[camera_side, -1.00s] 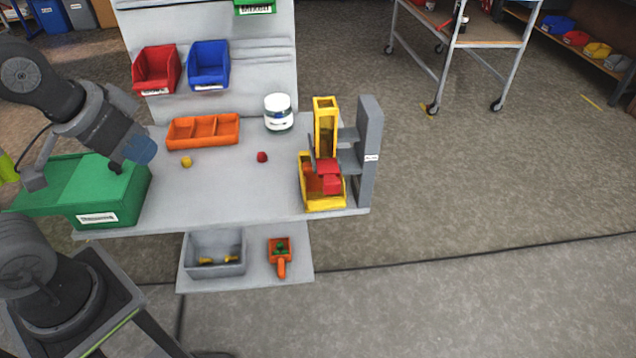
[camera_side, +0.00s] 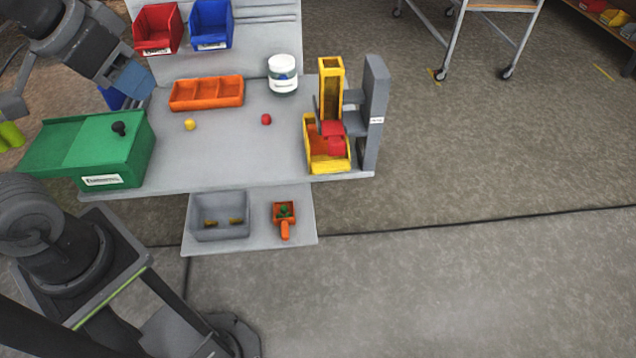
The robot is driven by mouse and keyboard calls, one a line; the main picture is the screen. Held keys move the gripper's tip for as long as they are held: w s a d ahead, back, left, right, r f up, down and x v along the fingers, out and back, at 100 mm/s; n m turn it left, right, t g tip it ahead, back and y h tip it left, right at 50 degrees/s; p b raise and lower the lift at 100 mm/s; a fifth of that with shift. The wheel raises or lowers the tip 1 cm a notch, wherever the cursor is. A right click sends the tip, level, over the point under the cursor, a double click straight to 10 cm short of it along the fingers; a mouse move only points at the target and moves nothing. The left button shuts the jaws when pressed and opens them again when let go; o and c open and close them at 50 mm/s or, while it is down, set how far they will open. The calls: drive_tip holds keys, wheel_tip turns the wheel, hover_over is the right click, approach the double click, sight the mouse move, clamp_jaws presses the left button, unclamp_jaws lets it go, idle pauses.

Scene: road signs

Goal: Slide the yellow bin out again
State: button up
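The yellow bin (camera_side: 332,169) stands on the right front of the grey table, below a tall yellow chute (camera_side: 331,90) held by a grey stand (camera_side: 374,115). A red piece (camera_side: 334,138) at the chute's foot overlaps the bin's opening and hides part of its inside. The bin's front edge lies near the table's front edge. At the far left edge, lime-green parts (camera_side: 10,135) below my wrist appear to be my gripper, partly cut off. It is far from the bin, and I cannot see whether it is open or shut.
A green box (camera_side: 100,150) with a dark knob stands at left. An orange tray (camera_side: 206,93), a yellow ball (camera_side: 190,124), a red ball (camera_side: 266,119) and a white jar (camera_side: 283,75) are on the table. A lower shelf holds a grey bin (camera_side: 220,218) and orange scoop (camera_side: 284,219).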

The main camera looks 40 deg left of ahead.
drive_tip(key=w+d+r+n+t, duration=0.25)
drive_tip(key=w+d+t, duration=0.2)
drive_tip(key=w, duration=0.35)
drive_tip(key=w+d+r+n+t, duration=0.1)
drive_tip(key=w+d+r+t, duration=0.25)
drive_tip(key=w+d, duration=0.35)
drive_tip(key=w+d+r+n+t, duration=0.1)
drive_tip(key=w+d+r+t, duration=0.25)
drive_tip(key=w, duration=0.45)
drive_tip(key=s+f+n+g+y, duration=0.1)
drive_tip(key=f+y, duration=0.3)
drive_tip(key=f, duration=0.9)
drive_tip(key=s+f+n+g+y, duration=0.2)
drive_tip(key=f+y, duration=0.2)
drive_tip(key=f, duration=0.9)
drive_tip(key=s+d+f+n+g+y, duration=0.1)
drive_tip(key=f+y, duration=0.4)
drive_tip(key=f, duration=0.8)
drive_tip(key=shift+s+n+g, duration=0.45)
drive_tip(key=shift+s, duration=0.1)
drive_tip(key=shift+w+a, duration=0.1)
